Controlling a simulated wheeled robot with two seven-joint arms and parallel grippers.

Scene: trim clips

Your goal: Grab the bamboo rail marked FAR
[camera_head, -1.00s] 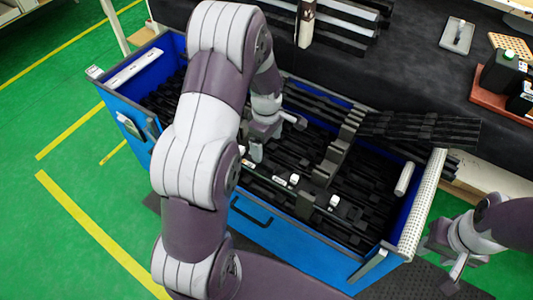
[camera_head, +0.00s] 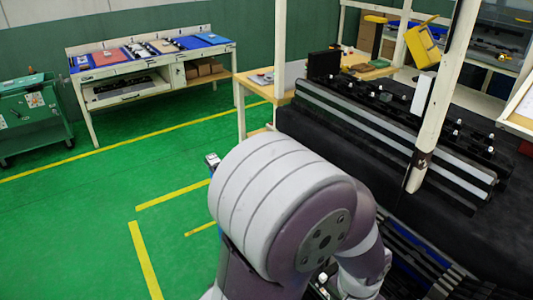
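No bamboo-coloured rail and no readable FAR mark shows in the head view. Long dark and silvery rails (camera_head: 400,135) lie side by side on the black-covered bench at the right. Dark strips in a blue bin (camera_head: 425,262) show at the bottom right, mostly cut off or behind my arm. My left arm fills the bottom middle, with its wrist reaching down over the bin at the lower edge. Its fingers are below the picture, so their state is hidden. My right gripper is outside the view.
A white post (camera_head: 440,95) stands in front of the rails. A wooden side table (camera_head: 262,92) adjoins the bench. A workbench (camera_head: 150,65) with coloured mats and a green cart (camera_head: 35,115) stand at the back left. Green floor at the left is clear.

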